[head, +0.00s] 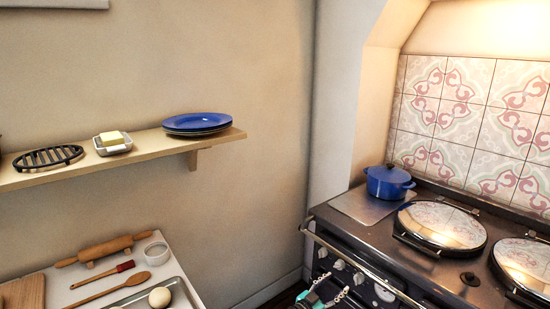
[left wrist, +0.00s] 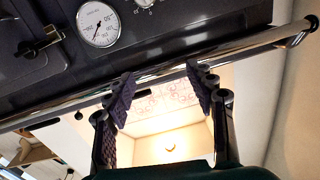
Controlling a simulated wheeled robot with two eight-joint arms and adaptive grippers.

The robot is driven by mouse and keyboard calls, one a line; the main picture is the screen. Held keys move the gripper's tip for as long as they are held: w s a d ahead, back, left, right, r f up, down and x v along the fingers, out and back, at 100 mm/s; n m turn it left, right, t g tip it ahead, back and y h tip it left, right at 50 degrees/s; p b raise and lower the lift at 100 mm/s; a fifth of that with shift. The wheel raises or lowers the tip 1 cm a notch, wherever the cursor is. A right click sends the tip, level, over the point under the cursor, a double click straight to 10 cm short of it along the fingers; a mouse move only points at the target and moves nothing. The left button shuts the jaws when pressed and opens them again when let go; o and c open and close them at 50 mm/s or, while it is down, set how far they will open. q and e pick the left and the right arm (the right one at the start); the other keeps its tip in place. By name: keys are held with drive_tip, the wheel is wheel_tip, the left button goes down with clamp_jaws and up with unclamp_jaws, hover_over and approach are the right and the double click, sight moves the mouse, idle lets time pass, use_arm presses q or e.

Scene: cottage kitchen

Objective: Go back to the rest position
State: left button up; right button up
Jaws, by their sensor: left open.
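My left gripper (head: 333,287) is at the bottom edge of the head view, in front of the stove's control panel. In the left wrist view its two fingers (left wrist: 160,85) stand apart with nothing held between them. The stove's chrome front rail (left wrist: 235,48) crosses the picture at the fingertips; I cannot tell whether they touch it. The same rail (head: 352,257) shows in the head view just above the gripper. My right gripper is in neither view.
The dark stove (head: 340,222) carries a blue pot (head: 388,183) and two round lids. A wall shelf (head: 75,174) at left holds blue plates (head: 197,122), a butter dish (head: 112,147) and a black trivet (head: 47,158). Below it, a table (head: 60,297) holds a rolling pin (head: 105,249) and utensils.

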use_arm(q)
drive_tip(key=s+a+r+n+g+y, duration=0.1)
drive_tip(key=s+a+r+n+y, duration=0.1)
drive_tip(key=s+a+r, duration=0.45)
drive_tip(key=s+a+r+n+g+y, duration=0.1)
drive_tip(key=s+a+r+y, duration=0.2)
drive_tip(key=a+r, duration=0.55)
drive_tip(key=s+a+f+n+g+y, duration=0.2)
drive_tip(key=s+a+n+y, duration=0.5)
drive_tip(key=s+a, duration=1.6)
drive_tip(key=s+f+y, duration=0.1)
drive_tip(key=s, duration=0.2)
drive_tip(key=shift+s+f+n, duration=0.35)
drive_tip(key=shift+n, duration=0.05)
